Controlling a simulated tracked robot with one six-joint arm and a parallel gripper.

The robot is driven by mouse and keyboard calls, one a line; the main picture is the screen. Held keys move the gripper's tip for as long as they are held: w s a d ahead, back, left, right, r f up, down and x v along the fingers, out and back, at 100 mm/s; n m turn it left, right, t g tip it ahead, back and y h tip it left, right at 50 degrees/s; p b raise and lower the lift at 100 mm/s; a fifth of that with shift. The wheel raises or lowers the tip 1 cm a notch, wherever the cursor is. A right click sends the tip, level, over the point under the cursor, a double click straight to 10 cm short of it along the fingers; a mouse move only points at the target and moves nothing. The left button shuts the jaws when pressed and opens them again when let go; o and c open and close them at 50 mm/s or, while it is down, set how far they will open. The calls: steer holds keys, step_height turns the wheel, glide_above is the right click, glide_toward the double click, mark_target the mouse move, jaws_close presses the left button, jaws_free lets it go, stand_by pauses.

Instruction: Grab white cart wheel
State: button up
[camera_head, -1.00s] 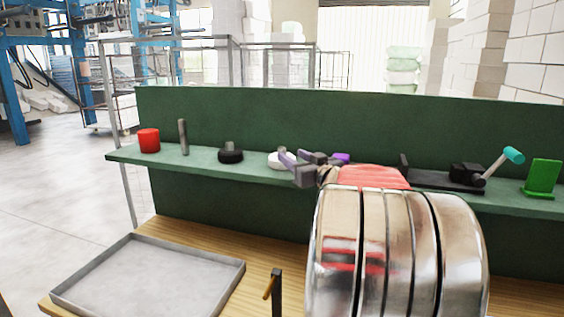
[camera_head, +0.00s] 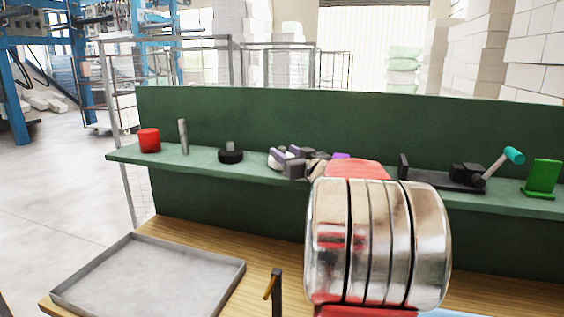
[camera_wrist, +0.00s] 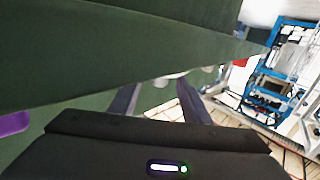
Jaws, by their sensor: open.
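The white cart wheel (camera_head: 273,161) sits on the green shelf, right of the black wheel (camera_head: 230,156). In the wrist view, a pale piece that looks like the wheel (camera_wrist: 171,77) shows ahead, between and just beyond the fingertips. My gripper (camera_wrist: 158,92) is open, with its two dark purple-grey fingers apart and nothing held between them. I cannot tell whether a finger touches the wheel.
A purple object (camera_head: 341,155) lies close right of my gripper. A red cylinder (camera_head: 149,140) and grey rod (camera_head: 183,136) stand left; a black clamp with teal handle (camera_head: 514,156) and green block (camera_head: 543,177) stand right. A grey tray (camera_head: 150,275) lies on the table below.

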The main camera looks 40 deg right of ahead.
steer(key=shift+c, duration=0.3)
jaws_close()
steer(key=shift+r, duration=0.1)
step_height(320, 180, up, 10)
stand_by(0.8)
stand_by(0.4)
